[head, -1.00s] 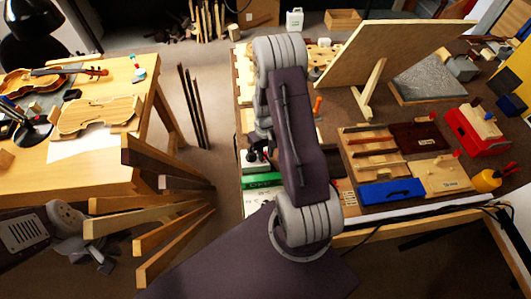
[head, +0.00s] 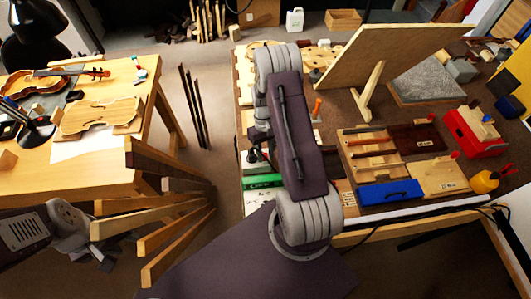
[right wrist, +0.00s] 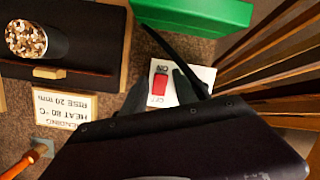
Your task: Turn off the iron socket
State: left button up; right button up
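The iron socket's switch is a red rocker (right wrist: 160,84) on a white plate (right wrist: 204,76) in the right wrist view. ON and OFF are printed upside down at its upper and lower ends. Which end is pressed in I cannot tell. My right gripper (right wrist: 160,92) is open, its dark fingertips on either side of the red rocker; contact is unclear. In the head view my right gripper (head: 256,160) is partly hidden by my arm. My left gripper (head: 100,258) hangs low at the left, away from the benches; its opening is unclear.
A green box (right wrist: 195,14) lies beside the plate, and a black cable crosses close by. A dark block with a speckled cylinder (right wrist: 26,40) and a bending card (right wrist: 62,108) are to the left. Wooden strips (right wrist: 270,75) stand at the right. A violin bench (head: 90,160) is at the left.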

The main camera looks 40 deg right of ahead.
aim_at(265, 153)
jog(key=v, duration=0.9)
jog(key=shift+b, duration=0.3)
